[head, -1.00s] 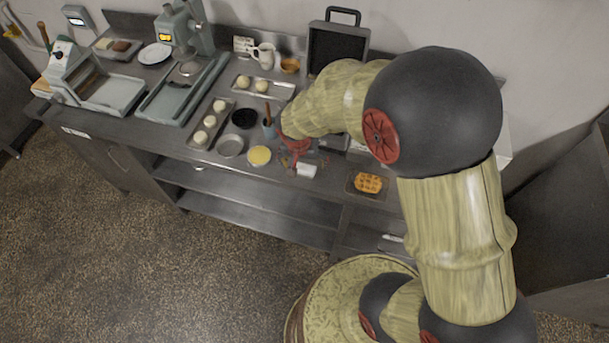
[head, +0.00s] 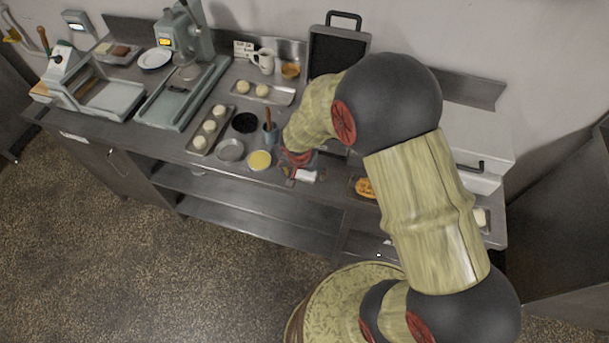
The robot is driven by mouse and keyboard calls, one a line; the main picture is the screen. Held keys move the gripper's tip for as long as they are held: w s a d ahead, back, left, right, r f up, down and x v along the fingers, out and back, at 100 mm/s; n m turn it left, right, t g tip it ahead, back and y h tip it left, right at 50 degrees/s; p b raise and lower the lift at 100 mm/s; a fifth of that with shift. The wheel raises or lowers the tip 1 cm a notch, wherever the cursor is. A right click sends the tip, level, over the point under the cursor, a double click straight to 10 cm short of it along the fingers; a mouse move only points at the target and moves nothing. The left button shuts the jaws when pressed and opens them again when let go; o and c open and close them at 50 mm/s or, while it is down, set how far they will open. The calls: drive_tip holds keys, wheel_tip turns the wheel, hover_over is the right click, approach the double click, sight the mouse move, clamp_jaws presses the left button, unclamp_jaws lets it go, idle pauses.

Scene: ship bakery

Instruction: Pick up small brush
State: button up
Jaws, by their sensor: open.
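My gripper (head: 298,160), with red parts, points down low over the worktop near its front edge. Its fingertips are small and partly hidden by my own wrist. A small white piece (head: 306,176) lies just in front of it; I cannot tell what it is or whether the gripper touches it. A blue-grey cup (head: 271,135) stands just left of the gripper. A brown handle (head: 268,115) sticks up from the cup; it may be the brush, but its head is hidden. No other clear brush shows.
A yellow-filled bowl (head: 259,160), a grey bowl (head: 230,150) and a dough tray (head: 197,143) stand left. A waffle (head: 364,188) is partly behind my arm. An open black press (head: 338,55) stands behind; a handled box (head: 478,150) is right.

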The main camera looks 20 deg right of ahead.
sight(304, 172)
drive_tip(key=c, duration=1.1)
drive_tip(key=shift+c, duration=0.8)
drive_tip(key=shift+r, duration=0.1)
drive_tip(key=shift+r, duration=0.45)
wheel_tip(304, 172, up, 2)
drive_tip(key=shift+r+p, duration=0.2)
drive_tip(key=shift+p, duration=0.15)
drive_tip(key=s+a+r, duration=0.8)
drive_tip(key=s+r, duration=0.1)
drive_tip(key=s, duration=0.2)
drive_tip(key=shift+s+r+p, duration=0.15)
drive_tip(key=shift+r+p, duration=0.15)
drive_tip(key=shift+p, duration=0.05)
